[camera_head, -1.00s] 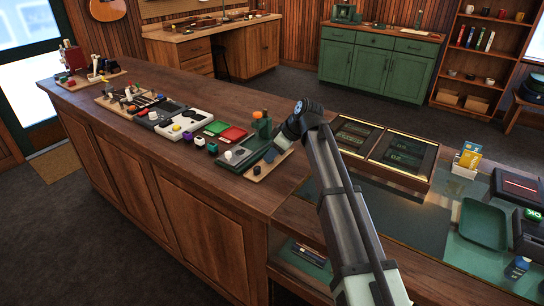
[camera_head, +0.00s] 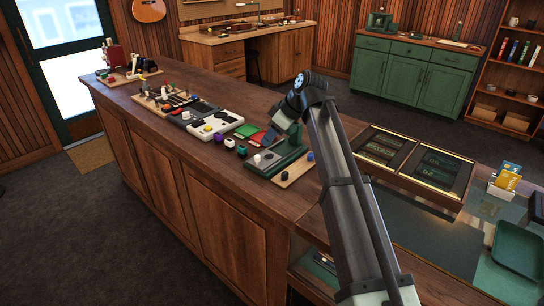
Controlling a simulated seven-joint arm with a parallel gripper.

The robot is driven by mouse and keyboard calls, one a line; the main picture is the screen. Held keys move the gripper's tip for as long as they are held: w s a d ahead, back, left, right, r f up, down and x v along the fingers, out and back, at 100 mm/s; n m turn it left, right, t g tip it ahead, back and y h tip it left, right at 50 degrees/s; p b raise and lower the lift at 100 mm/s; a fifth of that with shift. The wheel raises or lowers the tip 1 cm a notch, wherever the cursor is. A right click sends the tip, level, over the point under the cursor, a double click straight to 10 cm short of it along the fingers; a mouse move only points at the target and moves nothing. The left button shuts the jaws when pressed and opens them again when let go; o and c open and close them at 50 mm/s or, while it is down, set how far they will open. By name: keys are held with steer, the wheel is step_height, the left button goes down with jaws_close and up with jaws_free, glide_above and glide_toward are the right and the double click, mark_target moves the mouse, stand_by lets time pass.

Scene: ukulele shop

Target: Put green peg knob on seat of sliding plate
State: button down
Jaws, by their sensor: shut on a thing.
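My gripper (camera_head: 283,121) is small and far off at the end of my arm, above the counter by the dark green device. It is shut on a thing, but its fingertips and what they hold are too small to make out. The dark green device (camera_head: 292,150) has a flat base and an upright part, with a pale tan strip (camera_head: 296,172) along its near side. I cannot tell which part is the sliding plate or its seat. A small green knob-like piece (camera_head: 242,151) sits on the counter left of the device; whether it is the peg knob is unclear.
Green (camera_head: 247,130) and red (camera_head: 253,137) trays, a white tray (camera_head: 222,117) and crowded boards lie farther left. Framed display cases (camera_head: 440,165) are at right. The counter's front strip is clear.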

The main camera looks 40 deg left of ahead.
steer(key=s+a, duration=0.5)
steer(key=s, duration=0.1)
steer(key=w+d+r+m+t+h, duration=0.1)
steer(key=w+m+t+h, duration=0.2)
steer(key=w+m+t, duration=0.85)
steer(key=shift+s+d+f+m+g, duration=0.1)
steer(key=shift+s+f+m+g, duration=0.5)
steer(key=shift+f, duration=0.9)
steer(key=shift+s+a+f+m+g, duration=0.1)
steer(key=shift+s+f+m+g, duration=0.15)
steer(key=shift+f+m+g, duration=0.85)
steer(key=shift+s+d+f+n+g, duration=0.1)
steer(key=shift+s+f+g, duration=0.3)
steer(key=shift+f, duration=1.5)
steer(key=shift+f, duration=0.1)
steer(key=c, duration=0.9)
jaws_free()
